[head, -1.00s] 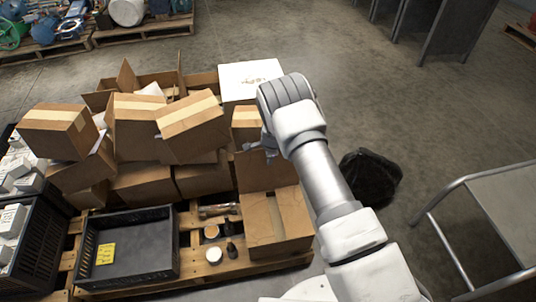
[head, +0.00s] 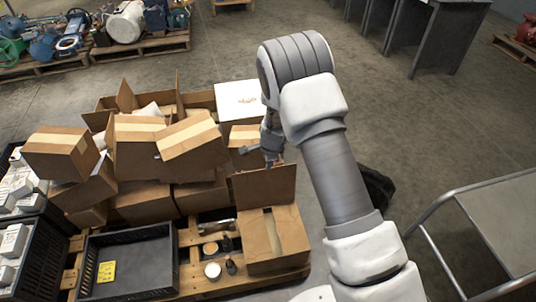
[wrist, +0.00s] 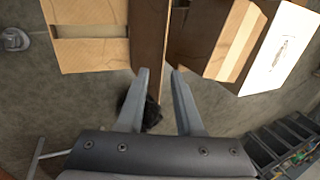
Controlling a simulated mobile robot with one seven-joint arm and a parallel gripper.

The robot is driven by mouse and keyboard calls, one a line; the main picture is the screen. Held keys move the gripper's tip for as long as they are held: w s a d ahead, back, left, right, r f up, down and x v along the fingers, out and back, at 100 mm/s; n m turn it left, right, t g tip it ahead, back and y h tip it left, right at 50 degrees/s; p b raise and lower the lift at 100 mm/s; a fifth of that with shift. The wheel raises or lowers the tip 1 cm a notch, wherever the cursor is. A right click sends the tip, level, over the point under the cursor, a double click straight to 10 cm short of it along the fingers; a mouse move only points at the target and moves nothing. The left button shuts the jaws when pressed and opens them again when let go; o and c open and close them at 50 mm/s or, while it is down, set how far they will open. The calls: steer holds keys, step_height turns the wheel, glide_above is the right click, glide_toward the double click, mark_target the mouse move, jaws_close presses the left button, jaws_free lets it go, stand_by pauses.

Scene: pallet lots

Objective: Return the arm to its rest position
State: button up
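My gripper (head: 262,150) hangs from my raised arm in the head view, above the pallet's right side and just behind the open carton's upright flap. In the wrist view my gripper (wrist: 160,71) has its two fingers apart, with no object held between them. A brown cardboard flap (wrist: 148,40) shows beyond the fingertips; I cannot tell the exact gap to it. The open carton (head: 285,240) stands at the pallet's front right. My forearm hides part of the floor and a black bag.
A black bag (head: 378,190) lies on the floor behind my arm. A metal-railed cart (head: 500,220) stands at right. Floor at upper middle is clear.

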steer(key=shift+v, duration=0.9)
steer(key=shift+r, duration=0.1)
steer(key=s+d+r+n, duration=0.2)
steer(key=s+r, duration=0.1)
steer(key=r, duration=0.6)
steer(key=s+d+r+n+y, duration=0.1)
steer(key=s+d+r+n, duration=0.2)
steer(key=r, duration=0.6)
steer(key=s+d+r+n, duration=0.2)
steer(key=s+r, duration=0.1)
steer(key=r, duration=0.6)
steer(key=s+d+r+n+t+h, duration=0.1)
steer(key=s+d+r+n, duration=0.25)
steer(key=s, duration=0.45)
steer(key=s+d+r+n, duration=0.2)
steer(key=s+d+r, duration=0.15)
steer(key=s, duration=0.35)
steer(key=s+d+r+n+t+h, duration=0.15)
steer(key=s+d, duration=0.25)
steer(key=s, duration=0.4)
step_height(320, 180, up, 19)
steer(key=p, duration=1.8)
steer(key=shift+n+g, duration=0.4)
steer(key=shift+g, duration=0.05)
steer(key=shift+a+f, duration=0.1)
steer(key=shift+a, duration=0.05)
